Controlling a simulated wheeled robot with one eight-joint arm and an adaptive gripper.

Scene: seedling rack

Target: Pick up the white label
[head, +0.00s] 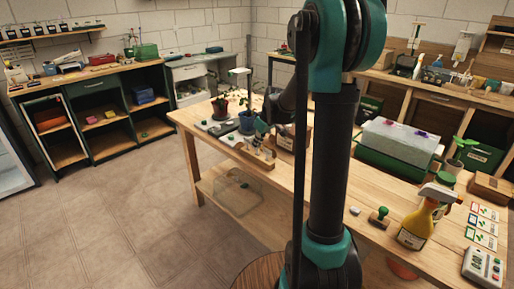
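I cannot single out the white label for certain. Three small white cards with coloured edges, the top one red-edged (488,212), lie in a row at the right end of the wooden workbench (400,195). A small pale piece (355,210) lies apart near the bench's front edge. My arm stands in the middle and hides part of the bench. Its dark far end, with my gripper (267,112), reaches left and down beside the potted plants. The fingers are too small and dark to make out, and I cannot tell whether they hold anything.
Floor at left is clear.

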